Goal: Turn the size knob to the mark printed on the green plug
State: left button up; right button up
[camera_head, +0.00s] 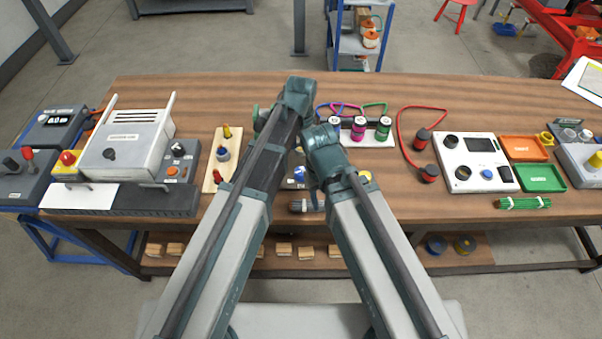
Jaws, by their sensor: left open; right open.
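The green plug (384,129) stands upright at the right end of a white holder (372,137), beside a magenta plug (358,128) and a darker one. A green cable loops behind it. The mark on it is too small to read. A white panel (476,162) to the right carries dark round knobs, one at its upper left (451,141) and one at its lower left (463,173). I cannot tell which knob is the size knob. My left gripper (258,114) is left of the plugs, mostly hidden by its wrist. My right gripper (314,188) is below the holder, partly hidden. Both are open.
A grey sealing machine (128,140) stands at the left. A wooden board (221,165) lies beside my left arm. Black-and-red connectors (424,136) on a red cable lie left of the panel. Orange (524,149) and green (541,178) trays are at its right.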

aim_at(301, 170)
pick_arm(q)
notch_tip(301, 170, down, 9)
jog(key=b, duration=0.8)
grip_shut()
jog(key=shift+n, duration=0.3)
jog(key=n, duration=1.1)
jog(key=shift+n, duration=0.3)
